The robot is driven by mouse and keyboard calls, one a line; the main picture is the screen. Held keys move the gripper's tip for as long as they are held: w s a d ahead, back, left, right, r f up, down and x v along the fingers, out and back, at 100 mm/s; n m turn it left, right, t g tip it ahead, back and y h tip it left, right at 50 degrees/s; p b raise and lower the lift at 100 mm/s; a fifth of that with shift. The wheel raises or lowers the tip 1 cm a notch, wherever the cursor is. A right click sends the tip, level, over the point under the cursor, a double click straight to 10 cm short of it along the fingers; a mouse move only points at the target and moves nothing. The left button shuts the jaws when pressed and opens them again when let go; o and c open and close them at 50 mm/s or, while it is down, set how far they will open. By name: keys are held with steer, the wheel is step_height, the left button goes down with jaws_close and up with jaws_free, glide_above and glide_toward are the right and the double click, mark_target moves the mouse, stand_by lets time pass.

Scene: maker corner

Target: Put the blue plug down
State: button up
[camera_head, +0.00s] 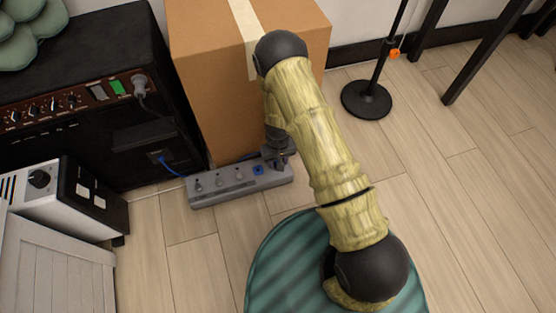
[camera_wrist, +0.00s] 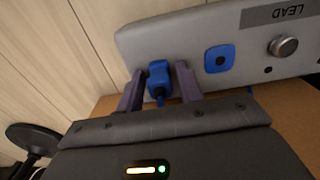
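In the wrist view the blue plug (camera_wrist: 159,76) sits between the two fingers of my gripper (camera_wrist: 160,82). The fingers close on its sides, and its blue cord runs back toward the palm. The plug is over the end of the grey power strip (camera_wrist: 180,42), beside a blue square socket (camera_wrist: 219,58). I cannot tell whether it touches the strip or is seated in it. In the head view my gripper (camera_head: 279,148) is at the right end of the power strip (camera_head: 222,190), pointing down, and the plug is hidden.
A cardboard box (camera_head: 205,85) stands right behind the strip. A black stand base (camera_head: 366,100) is at the right. The wooden floor (camera_head: 470,200) is clear at the right.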

steer(key=shift+o, duration=0.2)
step_height(320, 180, up, 13)
steer(key=p, duration=0.8)
steer(key=shift+r+p, duration=0.15)
steer(key=shift+p, duration=0.15)
steer(key=s+d+r+m+t, duration=0.1)
steer(key=d+r, duration=0.2)
steer(key=r, duration=0.7)
steer(key=s+d+r+m, duration=0.1)
steer(key=d+r, duration=0.3)
steer(key=r, duration=0.5)
steer(key=s+d+r, duration=0.3)
steer(key=s+r, duration=0.2)
steer(key=s+d+r+m+t, duration=0.1)
steer(key=s+d+r, duration=0.2)
steer(key=s+r, duration=0.2)
steer(key=shift+s+d+r+t, duration=0.3)
steer(key=shift+r, duration=0.5)
